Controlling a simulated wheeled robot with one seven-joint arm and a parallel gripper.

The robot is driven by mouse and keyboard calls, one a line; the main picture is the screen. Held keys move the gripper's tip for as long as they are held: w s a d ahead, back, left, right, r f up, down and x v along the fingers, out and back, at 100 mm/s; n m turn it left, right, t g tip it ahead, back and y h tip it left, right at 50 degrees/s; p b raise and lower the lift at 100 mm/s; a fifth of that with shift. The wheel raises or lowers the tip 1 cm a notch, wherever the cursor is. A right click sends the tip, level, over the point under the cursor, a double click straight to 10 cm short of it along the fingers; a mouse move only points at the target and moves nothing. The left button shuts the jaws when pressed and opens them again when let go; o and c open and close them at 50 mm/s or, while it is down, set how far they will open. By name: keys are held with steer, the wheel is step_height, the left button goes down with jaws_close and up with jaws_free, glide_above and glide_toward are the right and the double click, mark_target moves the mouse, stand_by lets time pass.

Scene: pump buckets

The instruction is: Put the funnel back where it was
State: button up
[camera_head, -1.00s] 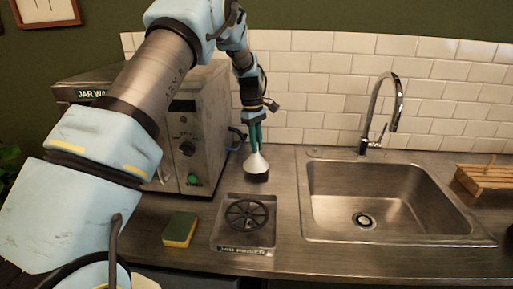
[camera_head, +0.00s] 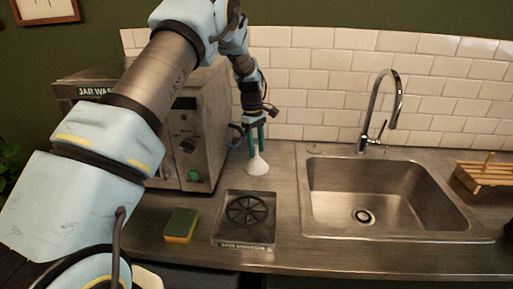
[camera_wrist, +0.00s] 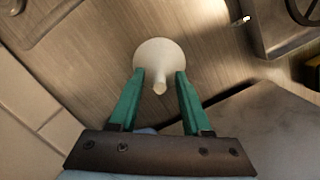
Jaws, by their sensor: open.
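The white funnel (camera_head: 257,165) stands wide end down on the metal counter, between the jar washer and the sink. Its narrow spout points up. My gripper (camera_head: 256,145) is just above it with the green fingers pointing down. In the wrist view my gripper (camera_wrist: 160,82) is open, one finger on each side of the spout of the funnel (camera_wrist: 161,57), with gaps showing between fingers and spout.
The boxy jar washer (camera_head: 190,145) stands left of the gripper. A recessed rinser (camera_head: 248,211) and a yellow-green sponge (camera_head: 181,225) lie in front. The sink (camera_head: 385,195) with its tall faucet (camera_head: 372,110) is right, beside a wooden rack (camera_head: 487,176). Tiled wall behind.

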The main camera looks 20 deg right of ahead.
step_height(320, 180, up, 12)
steer(key=w+b, duration=0.1)
steer(key=b, duration=0.3)
steer(key=shift+w+a, duration=0.15)
steer(key=shift+a, duration=0.15)
